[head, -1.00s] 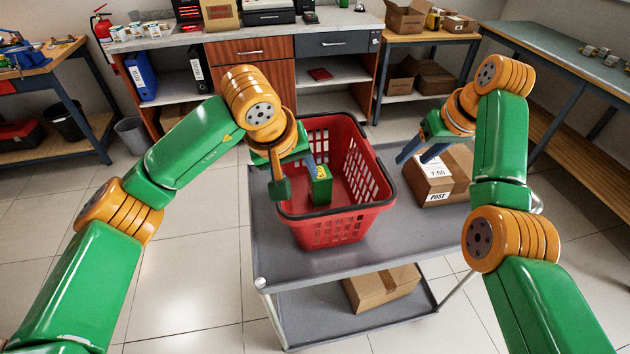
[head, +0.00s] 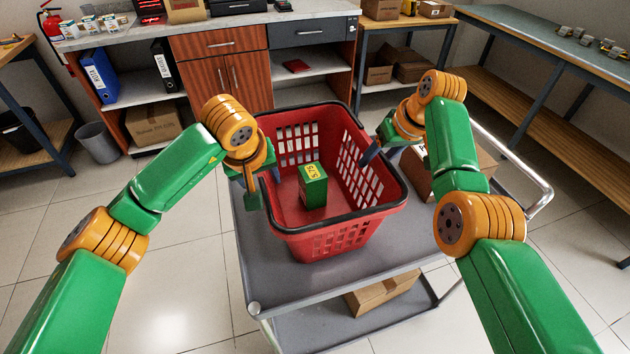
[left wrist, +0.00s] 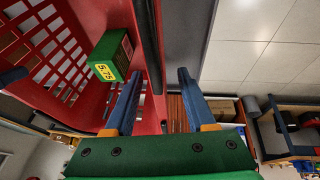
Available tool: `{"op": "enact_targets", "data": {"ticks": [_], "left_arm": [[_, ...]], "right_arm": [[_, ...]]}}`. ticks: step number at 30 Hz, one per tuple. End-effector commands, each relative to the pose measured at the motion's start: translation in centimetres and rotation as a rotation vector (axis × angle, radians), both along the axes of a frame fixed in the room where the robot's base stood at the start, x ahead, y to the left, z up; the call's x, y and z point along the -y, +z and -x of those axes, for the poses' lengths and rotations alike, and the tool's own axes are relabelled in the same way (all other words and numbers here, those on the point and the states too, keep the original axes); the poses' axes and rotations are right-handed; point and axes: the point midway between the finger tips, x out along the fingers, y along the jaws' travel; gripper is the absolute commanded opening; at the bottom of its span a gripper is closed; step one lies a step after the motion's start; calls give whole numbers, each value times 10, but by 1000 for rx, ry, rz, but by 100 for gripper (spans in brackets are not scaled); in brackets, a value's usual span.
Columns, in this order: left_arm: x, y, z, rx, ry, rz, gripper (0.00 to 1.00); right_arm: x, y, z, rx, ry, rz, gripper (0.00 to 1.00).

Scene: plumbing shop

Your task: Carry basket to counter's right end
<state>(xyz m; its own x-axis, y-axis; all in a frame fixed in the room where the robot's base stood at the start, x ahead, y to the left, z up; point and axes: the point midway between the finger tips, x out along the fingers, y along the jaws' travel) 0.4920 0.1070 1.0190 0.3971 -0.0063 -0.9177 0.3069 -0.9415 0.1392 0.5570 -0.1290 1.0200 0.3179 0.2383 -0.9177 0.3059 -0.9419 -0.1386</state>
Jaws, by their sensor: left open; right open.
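The red basket (head: 335,222) stands on the grey cart's top, with a green and yellow box (head: 313,192) inside. My left gripper (head: 255,190) is open at the basket's left rim. In the left wrist view, the black rim (left wrist: 150,45) runs between the two spread fingers (left wrist: 157,95), one on the inner side and one on the outer; I cannot tell whether they touch it. My right gripper (head: 372,152) is open at the basket's right rim, its fingers partly hidden. The counter (head: 195,29) with wooden doors and drawers is behind, its right end (head: 345,14) in view.
The grey cart (head: 275,275) has a cardboard box (head: 425,175) right of the basket and another (head: 385,292) on its lower shelf. A bin (head: 97,142) stands on the floor at left. A workbench (head: 540,45) runs along the right. Tools and boxes crowd the counter's left part.

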Motion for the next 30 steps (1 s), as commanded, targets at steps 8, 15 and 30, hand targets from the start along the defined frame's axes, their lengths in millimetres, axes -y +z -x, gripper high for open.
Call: {"op": "enact_targets", "data": {"ticks": [8,15,30], "left_arm": [[0,-15,-6,1,0,0,56],[0,-15,-6,1,0,0,39],[0,-14,-6,1,0,1,0]], "right_arm": [[-4,-14,-5,1,-1,1,55],[-3,-14,-5,1,-1,1,39],[-4,-14,-5,1,0,0,0]]}}
